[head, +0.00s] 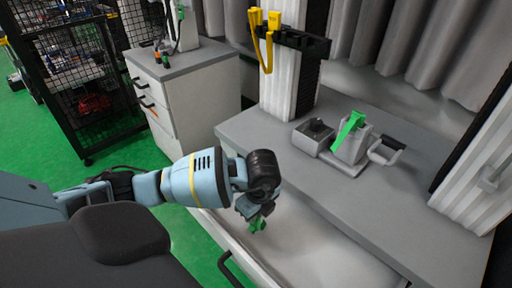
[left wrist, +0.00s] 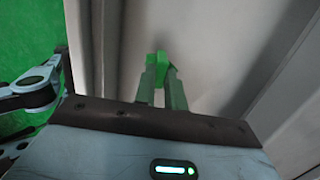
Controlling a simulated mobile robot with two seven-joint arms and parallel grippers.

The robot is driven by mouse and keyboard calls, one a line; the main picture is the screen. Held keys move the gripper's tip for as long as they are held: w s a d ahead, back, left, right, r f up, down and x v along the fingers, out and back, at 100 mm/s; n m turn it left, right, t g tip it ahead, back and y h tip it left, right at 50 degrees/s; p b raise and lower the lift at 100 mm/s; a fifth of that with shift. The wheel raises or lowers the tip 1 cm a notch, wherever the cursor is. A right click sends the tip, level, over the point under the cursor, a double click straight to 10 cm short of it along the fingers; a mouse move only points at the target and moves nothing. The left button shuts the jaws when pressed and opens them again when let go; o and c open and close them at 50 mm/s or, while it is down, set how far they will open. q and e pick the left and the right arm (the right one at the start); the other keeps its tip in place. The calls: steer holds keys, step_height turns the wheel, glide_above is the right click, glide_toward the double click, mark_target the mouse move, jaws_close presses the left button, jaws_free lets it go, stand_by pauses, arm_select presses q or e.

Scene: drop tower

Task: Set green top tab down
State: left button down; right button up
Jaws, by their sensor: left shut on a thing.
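My left gripper (head: 254,214) is shut on a small green tab (head: 257,226), which hangs below the fingers over the open drawer (head: 320,250) of the grey bench. In the left wrist view the green tab (left wrist: 159,62) sits between the tips of the two fingers (left wrist: 162,80), above the drawer's pale floor. Whether the tab touches the drawer floor I cannot tell. Another green piece (head: 348,131) leans upright on a grey fixture on the bench top. My right gripper is not in view.
A grey box (head: 313,138) and a handled part (head: 386,150) stand by the fixture on the bench top (head: 270,132). The drawer handle (head: 229,268) is at the front. A white cabinet (head: 190,95) and a black mesh cage (head: 85,80) stand left. The visible drawer floor looks empty.

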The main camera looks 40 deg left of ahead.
mark_target(259, 220)
arm_select(q)
steer(key=shift+f, duration=1.4)
steer(key=shift+f, duration=0.2)
steer(key=c, duration=1.5)
jaws_free()
steer(key=shift+r, duration=0.55)
steer(key=r, duration=0.3)
steer(key=d+r+p, duration=0.1)
steer(key=r, duration=0.2)
steer(key=r+p, duration=0.1)
steer(key=r, duration=0.3)
steer(key=shift+d, duration=0.15)
steer(key=shift+r, duration=0.65)
